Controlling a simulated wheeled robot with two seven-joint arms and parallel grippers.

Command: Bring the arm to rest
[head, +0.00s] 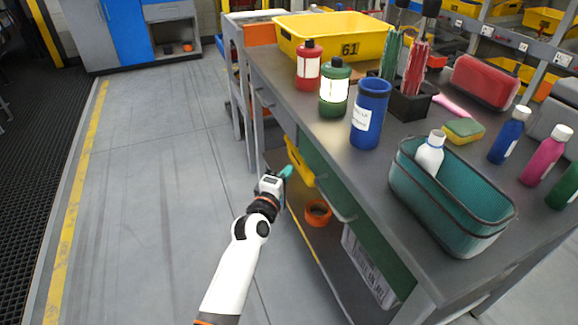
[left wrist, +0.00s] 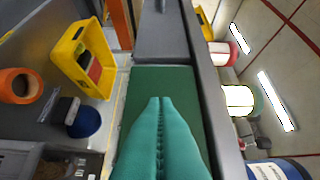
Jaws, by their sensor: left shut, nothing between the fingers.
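My left gripper (head: 286,172) is beside the left long side of the workbench (head: 330,170), below the level of its top. Its teal fingers are pressed together and hold nothing. In the left wrist view the shut fingers (left wrist: 160,135) point toward the bench's green side panel (left wrist: 162,85). My left arm reaches out from the bottom of the head view. My right gripper does not show in either view.
The bench top carries red, green and blue bottles, a teal basket (head: 440,215) and a yellow bin (head: 335,35). A lower shelf holds an orange roll (head: 318,213) and a yellow bin (head: 299,162). The floor (head: 150,190) to the left is clear.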

